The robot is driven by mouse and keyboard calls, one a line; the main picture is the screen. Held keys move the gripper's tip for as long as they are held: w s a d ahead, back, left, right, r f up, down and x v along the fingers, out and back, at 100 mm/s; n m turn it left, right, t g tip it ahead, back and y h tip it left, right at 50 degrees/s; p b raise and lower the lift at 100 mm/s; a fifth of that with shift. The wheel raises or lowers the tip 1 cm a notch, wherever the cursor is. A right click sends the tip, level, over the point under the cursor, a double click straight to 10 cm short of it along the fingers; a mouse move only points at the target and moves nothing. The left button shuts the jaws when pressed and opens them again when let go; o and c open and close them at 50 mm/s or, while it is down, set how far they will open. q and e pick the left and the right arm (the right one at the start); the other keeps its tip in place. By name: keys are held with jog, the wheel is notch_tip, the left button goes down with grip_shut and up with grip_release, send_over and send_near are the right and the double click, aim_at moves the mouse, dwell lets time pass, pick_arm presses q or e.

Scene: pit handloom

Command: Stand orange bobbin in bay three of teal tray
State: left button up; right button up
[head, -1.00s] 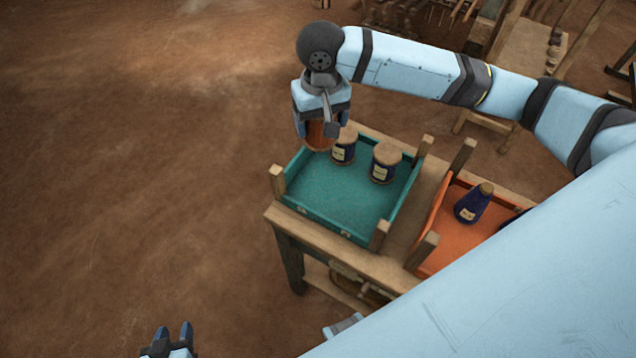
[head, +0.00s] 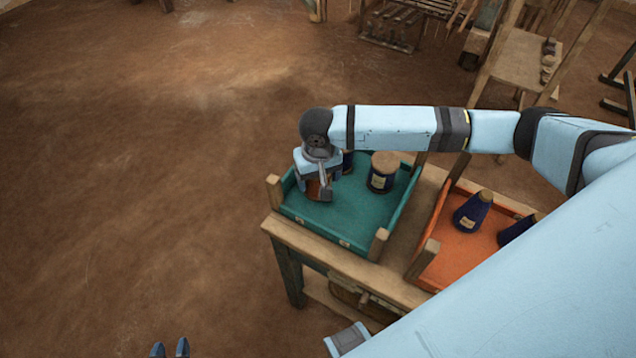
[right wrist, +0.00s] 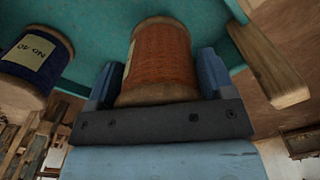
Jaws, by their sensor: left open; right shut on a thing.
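The orange bobbin (right wrist: 162,58) is between the fingers of my right gripper (right wrist: 160,85), which is shut on it, in the right wrist view. In the head view the right gripper (head: 318,182) is over the left part of the teal tray (head: 330,222) and hides most of the bobbin. I cannot tell whether the bobbin touches the tray floor. Two dark blue bobbins stand in the tray: one (head: 382,173) to the right and one (head: 347,162) partly hidden behind the gripper. My left gripper (head: 169,349) is open and empty at the bottom edge, far from the tray.
An orange tray (head: 440,245) with dark blue cones (head: 472,211) stands to the right on the same wooden table (head: 290,240). Wooden posts (head: 275,190) rise at the tray corners. The front of the teal tray is clear. Loom frames stand at the back right.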

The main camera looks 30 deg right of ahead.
notch_tip(320, 180, down, 3)
dwell(0.3)
jog(key=o, duration=1)
jog(key=shift+f, duration=0.1)
jog(key=shift+c, duration=0.2)
notch_tip(320, 180, up, 12)
jog(key=shift+f, duration=0.25)
jog(key=shift+r, duration=0.4)
jog(key=shift+r+p, duration=0.1)
jog(key=shift+p, duration=0.2)
